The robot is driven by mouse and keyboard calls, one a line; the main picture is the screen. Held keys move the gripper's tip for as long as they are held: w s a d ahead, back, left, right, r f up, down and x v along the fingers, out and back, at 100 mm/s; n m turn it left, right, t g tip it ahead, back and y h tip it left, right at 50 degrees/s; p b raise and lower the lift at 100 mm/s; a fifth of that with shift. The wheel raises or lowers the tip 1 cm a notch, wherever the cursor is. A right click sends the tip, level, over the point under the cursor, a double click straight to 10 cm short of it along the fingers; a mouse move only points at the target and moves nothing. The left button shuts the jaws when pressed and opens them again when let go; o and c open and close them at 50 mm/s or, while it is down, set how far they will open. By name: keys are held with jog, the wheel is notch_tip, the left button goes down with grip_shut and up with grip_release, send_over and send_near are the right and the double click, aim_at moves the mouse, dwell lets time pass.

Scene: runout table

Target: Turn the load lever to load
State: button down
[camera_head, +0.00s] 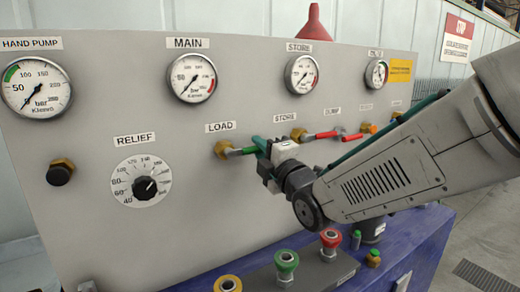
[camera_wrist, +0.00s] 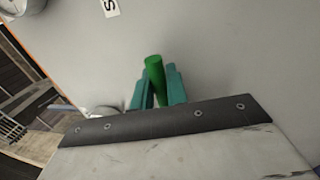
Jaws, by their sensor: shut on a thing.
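The load lever (camera_head: 243,151) has a green handle on a brass valve, below the LOAD label on the grey panel. Its handle points right, roughly level in the head view. My gripper (camera_head: 262,146) has its teal fingers shut on the outer end of this handle. In the wrist view the green handle (camera_wrist: 154,78) stands between the two teal fingertips (camera_wrist: 156,88). The gripper covers part of the handle in the head view.
To the right is a red-handled valve (camera_head: 325,134) under STORE, close to my gripper. The relief dial (camera_head: 141,181) is at left. Gauges, such as the main gauge (camera_head: 193,77), line the top. Couplings, including a green one (camera_head: 286,261), stand below on the blue bench.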

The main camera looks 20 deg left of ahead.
jog(key=c, duration=1.4)
grip_release()
jog(key=shift+c, duration=0.2)
jog(key=v, duration=0.7)
jog(key=shift+s+d, duration=0.25)
jog(key=shift+d, duration=0.05)
